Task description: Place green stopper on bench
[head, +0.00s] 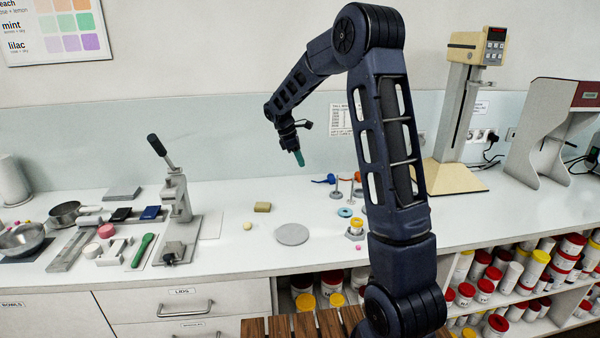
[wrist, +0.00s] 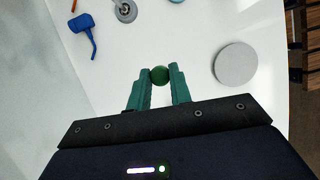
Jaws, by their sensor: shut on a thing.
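My gripper (wrist: 159,80) has teal fingers. In the wrist view they are closed on the round green stopper (wrist: 159,75), which sits between the fingertips. In the head view my gripper (head: 299,158) hangs in the air above the back of the bench, pointing down. The stopper cannot be made out separately there. The white bench (head: 225,240) lies below, and its surface also shows in the wrist view (wrist: 190,120).
A grey disc (head: 292,234) lies on the bench, with a tan block (head: 263,207) to its left. A lever press (head: 175,200) stands farther left. A blue mallet-like tool (wrist: 84,30) lies on the bench. Clear bench surrounds the disc.

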